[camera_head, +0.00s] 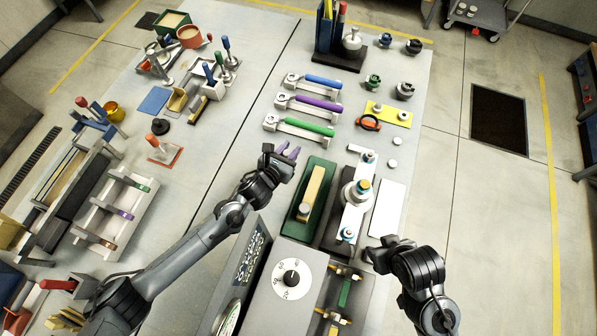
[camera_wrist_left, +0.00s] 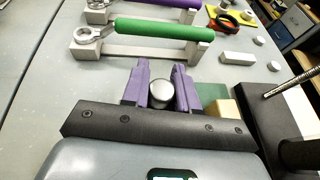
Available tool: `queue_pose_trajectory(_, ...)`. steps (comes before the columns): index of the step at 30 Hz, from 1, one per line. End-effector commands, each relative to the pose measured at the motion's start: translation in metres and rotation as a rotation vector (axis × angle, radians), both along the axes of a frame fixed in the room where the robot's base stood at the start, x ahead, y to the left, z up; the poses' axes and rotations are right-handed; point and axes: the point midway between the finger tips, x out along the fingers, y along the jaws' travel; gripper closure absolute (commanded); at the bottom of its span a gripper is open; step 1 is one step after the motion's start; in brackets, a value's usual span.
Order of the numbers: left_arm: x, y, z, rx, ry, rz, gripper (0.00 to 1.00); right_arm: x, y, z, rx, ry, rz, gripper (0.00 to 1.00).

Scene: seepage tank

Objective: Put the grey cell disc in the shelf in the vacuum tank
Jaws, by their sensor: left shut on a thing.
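My left gripper (camera_head: 288,152), with purple fingers, is over the middle of the bench, between the green-handled tool and the green tray. In the left wrist view its fingers (camera_wrist_left: 161,88) are shut on a small round grey thing, which looks like the grey cell disc (camera_wrist_left: 161,95). The disc is hidden in the head view. I cannot tell for sure which fixture is the vacuum tank or its shelf; a grey box with a dial (camera_head: 272,310) stands at the near edge. My right gripper (camera_head: 376,252) is near the bench's right edge, and its finger opening is unclear.
Three tools with blue (camera_head: 323,81), purple (camera_head: 318,104) and green (camera_head: 309,127) handles lie beyond the left gripper. A green tray (camera_head: 294,226) with a tan block and a white clamp fixture (camera_head: 354,215) stand close on the right. Pale discs (camera_head: 396,140) lie farther right.

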Motion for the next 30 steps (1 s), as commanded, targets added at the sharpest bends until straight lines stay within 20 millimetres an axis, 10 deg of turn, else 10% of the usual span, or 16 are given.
queue_pose_trajectory(15, 0.0, 0.0, -0.053, -0.001, 0.001, 0.002, 1.0, 0.0, 0.0, -0.006, 0.001, -0.002, 0.0, 0.57)
queue_pose_trajectory(30, 0.0, 0.0, -0.062, 0.0, -0.001, 0.001, 1.0, 0.0, 0.001, -0.009, 0.003, -0.002, -0.001, 0.57)
